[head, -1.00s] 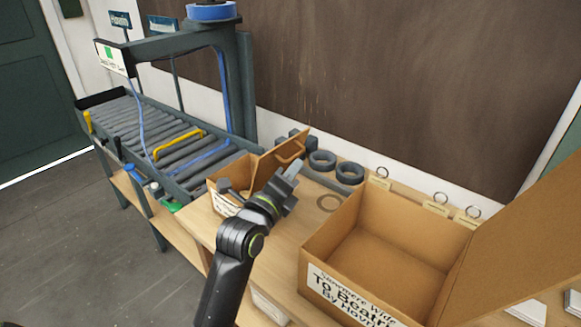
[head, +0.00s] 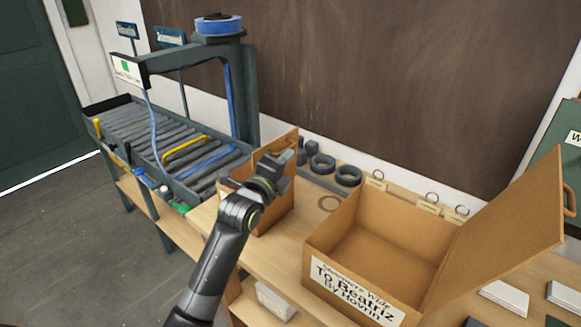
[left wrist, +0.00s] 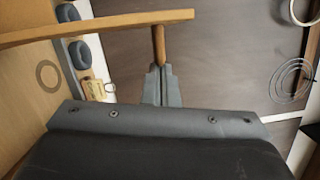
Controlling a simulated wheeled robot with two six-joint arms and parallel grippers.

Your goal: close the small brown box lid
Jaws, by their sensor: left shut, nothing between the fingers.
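The small brown box (head: 279,212) stands on the wooden workbench, left of the large box. Its lid (head: 268,151) is open and stands up steeply. My left gripper (head: 287,160) is shut and empty, in front of the lid's upper part, and its arm covers part of the box. In the left wrist view, my shut fingertips (left wrist: 159,70) are at the end of a short wooden post (left wrist: 159,45) under a wooden bar (left wrist: 95,26), apparently the lid's handle. I cannot tell whether they touch it. My right gripper is out of view.
A large open brown box (head: 337,282) with a raised lid (head: 505,225) stands to the right. Dark rings (head: 348,175) lie behind, near the wall. A roller conveyor (head: 160,140) with a frame over it stands at the left. A little bench is clear between the boxes.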

